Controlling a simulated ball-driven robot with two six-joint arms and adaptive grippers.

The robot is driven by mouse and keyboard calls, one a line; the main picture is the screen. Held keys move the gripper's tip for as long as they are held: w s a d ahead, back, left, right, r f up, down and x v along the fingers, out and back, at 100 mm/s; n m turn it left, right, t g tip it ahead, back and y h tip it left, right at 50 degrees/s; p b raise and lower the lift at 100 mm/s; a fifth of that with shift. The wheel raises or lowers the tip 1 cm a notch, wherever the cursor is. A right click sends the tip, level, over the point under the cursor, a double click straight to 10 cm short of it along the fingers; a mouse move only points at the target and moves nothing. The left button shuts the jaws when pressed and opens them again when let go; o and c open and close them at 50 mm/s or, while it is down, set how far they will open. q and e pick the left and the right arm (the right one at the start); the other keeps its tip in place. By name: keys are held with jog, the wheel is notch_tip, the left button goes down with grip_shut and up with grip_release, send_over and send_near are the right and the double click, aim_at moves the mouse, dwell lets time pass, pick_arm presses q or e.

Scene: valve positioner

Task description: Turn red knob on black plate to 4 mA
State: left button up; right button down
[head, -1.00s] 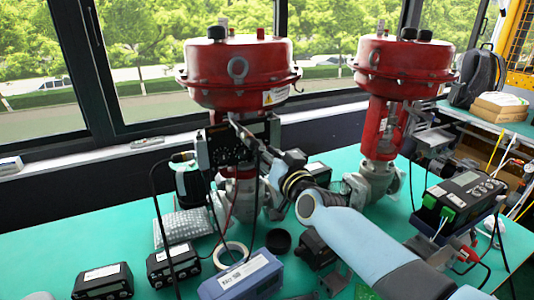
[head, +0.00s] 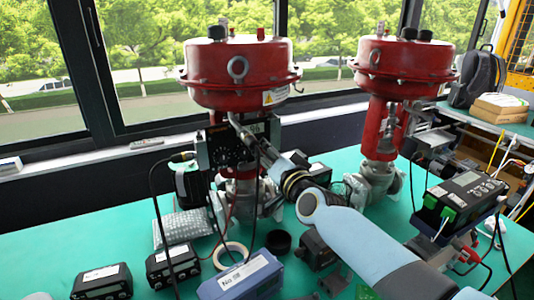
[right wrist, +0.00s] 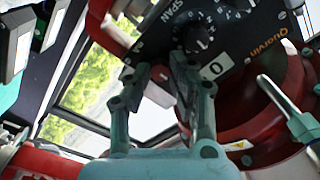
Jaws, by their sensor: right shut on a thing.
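The black plate (head: 222,152) is on the front of the left red valve actuator. In the right wrist view the black plate (right wrist: 235,45) fills the upper right, with the word SPAN, a dark dial (right wrist: 197,38) with pale numbers and a white 0 label. My right gripper (head: 236,122) is at the plate's upper part. In the right wrist view my right gripper (right wrist: 158,72) has its fingertips close together against the plate's lower edge side. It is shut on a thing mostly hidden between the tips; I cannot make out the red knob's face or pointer. My left gripper is not in view.
A second red actuator (head: 402,68) stands to the right. Several black devices, a blue-grey box (head: 240,278) and a white tape ring (head: 231,255) lie on the green table (head: 60,262). Cables hang below the plate. My right arm crosses the table's right side.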

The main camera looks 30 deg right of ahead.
jog(key=c, duration=1.2)
grip_release()
jog(key=shift+o, duration=0.2)
jog(key=shift+s, duration=0.1)
jog(key=s, duration=1.1)
jog(key=shift+s+a, duration=0.35)
jog(key=shift+s, duration=0.05)
jog(key=shift+f, duration=0.1)
